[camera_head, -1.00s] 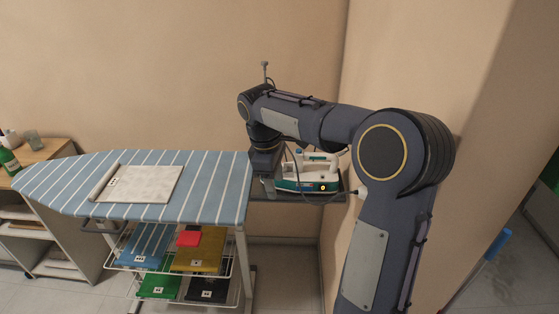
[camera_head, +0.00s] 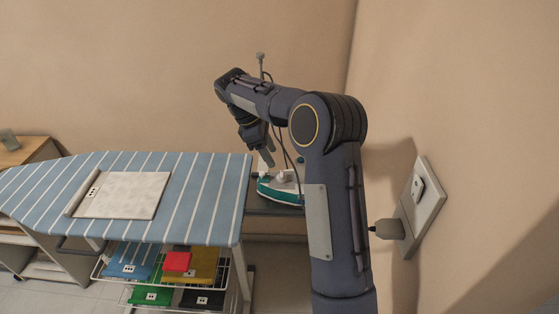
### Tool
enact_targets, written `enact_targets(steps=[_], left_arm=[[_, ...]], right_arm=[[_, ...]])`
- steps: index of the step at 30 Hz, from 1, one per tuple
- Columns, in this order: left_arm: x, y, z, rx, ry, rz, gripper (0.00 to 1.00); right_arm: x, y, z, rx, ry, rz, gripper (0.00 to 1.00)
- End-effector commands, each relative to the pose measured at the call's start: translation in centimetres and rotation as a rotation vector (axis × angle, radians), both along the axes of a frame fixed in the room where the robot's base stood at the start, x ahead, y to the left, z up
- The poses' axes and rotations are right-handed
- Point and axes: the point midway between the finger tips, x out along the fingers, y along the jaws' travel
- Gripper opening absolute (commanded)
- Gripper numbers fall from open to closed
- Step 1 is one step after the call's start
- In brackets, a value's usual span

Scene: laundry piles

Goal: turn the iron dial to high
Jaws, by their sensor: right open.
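The iron (camera_head: 272,191), white with a teal base, sits on the small dark shelf (camera_head: 262,207) at the right end of the ironing board. My right arm hides its right part. My right gripper (camera_head: 268,158) is open, its fingers pointing down above the back left of the iron. Whether a finger touches the iron cannot be told. I cannot make out the dial or its setting for certain. My left gripper is not in view.
The striped ironing board (camera_head: 205,200) bears a folded pale cloth (camera_head: 122,195). Below it, a wire rack holds several folded coloured cloths. A plug (camera_head: 388,229) sits in the wall socket (camera_head: 425,204) at right, close beside my right arm.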

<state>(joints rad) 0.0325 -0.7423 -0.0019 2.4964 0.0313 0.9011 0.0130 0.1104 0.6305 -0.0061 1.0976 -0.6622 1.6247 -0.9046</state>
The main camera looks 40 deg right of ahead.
Motion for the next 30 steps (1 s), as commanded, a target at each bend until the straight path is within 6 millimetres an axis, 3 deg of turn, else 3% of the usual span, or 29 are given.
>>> enact_targets(steps=[15, 26, 30], left_arm=[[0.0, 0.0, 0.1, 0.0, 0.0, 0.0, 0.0], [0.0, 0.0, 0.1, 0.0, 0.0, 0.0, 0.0], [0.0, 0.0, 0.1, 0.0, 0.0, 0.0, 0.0]], right_arm=[[-1.8, -2.0, -6.3, 0.0, 0.002, -0.001, 0.49], [-2.0, -2.2, -7.1, 0.001, 0.001, 0.0, 0.49], [-2.0, -2.2, -7.1, 0.001, 0.001, 0.0, 0.34]])
